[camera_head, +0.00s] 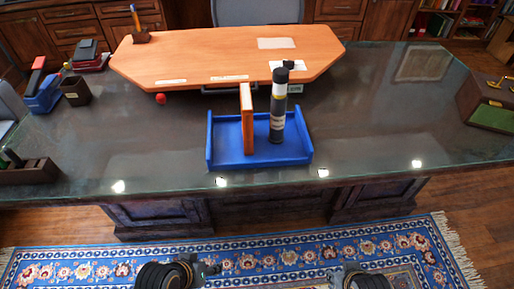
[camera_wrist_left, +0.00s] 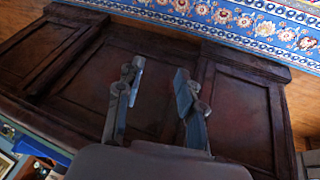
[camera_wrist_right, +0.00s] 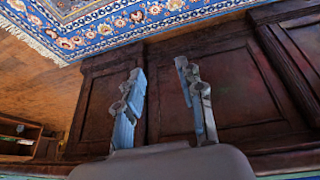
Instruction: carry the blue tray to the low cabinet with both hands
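The blue tray (camera_head: 265,158) sits on the dark glass-topped desk near its front edge. An orange book (camera_head: 247,118) stands upright in it, and a dark bottle with a pale label (camera_head: 278,108) stands to the book's right. My left gripper (camera_head: 212,268) is low in front of the desk, over the rug, well short of the tray. In the left wrist view its fingers (camera_wrist_left: 158,78) are apart and empty. My right gripper (camera_head: 335,276) is at the bottom edge of the head view, partly cut off. Its fingers (camera_wrist_right: 158,82) are also apart and empty. No low cabinet can be clearly identified.
An orange desk board (camera_head: 215,55) lies behind the tray, with a red ball (camera_head: 160,98) at its edge. A dark pen cup (camera_head: 76,92) and blue organizer (camera_head: 44,95) stand at left, a wooden box (camera_head: 490,105) at right. The desk beside the tray is clear.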

